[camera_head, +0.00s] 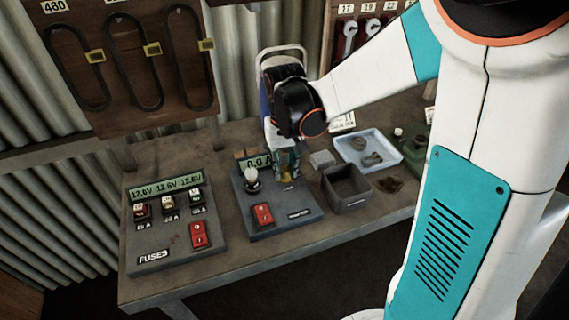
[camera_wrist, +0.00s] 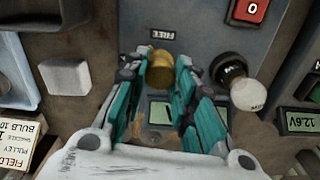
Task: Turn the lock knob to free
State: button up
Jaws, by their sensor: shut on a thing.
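The brass lock knob (camera_wrist: 161,72) stands on the middle grey panel (camera_wrist: 205,25). In the head view my gripper (camera_head: 287,172) reaches down onto the right part of the panel, and the knob is mostly hidden there. I cannot tell which way the knob is turned.
A white bulb (camera_head: 252,180) and red switch (camera_head: 263,214) are on the same panel. The fuses panel (camera_head: 160,245) stands left. A grey bin (camera_head: 346,196) and blue tray (camera_head: 368,149) stand right, with a small pale block (camera_head: 322,158) nearby.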

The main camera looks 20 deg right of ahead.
aim_at(284, 169)
jog(key=m, duration=0.3)
jog(key=shift+m, duration=0.4)
jog(key=shift+m+p, duration=0.35)
jog(key=shift+m, duration=1.45)
jog(key=o, duration=1.1)
notch_tip(284, 169, up, 12)
jog(key=shift+s, duration=0.1)
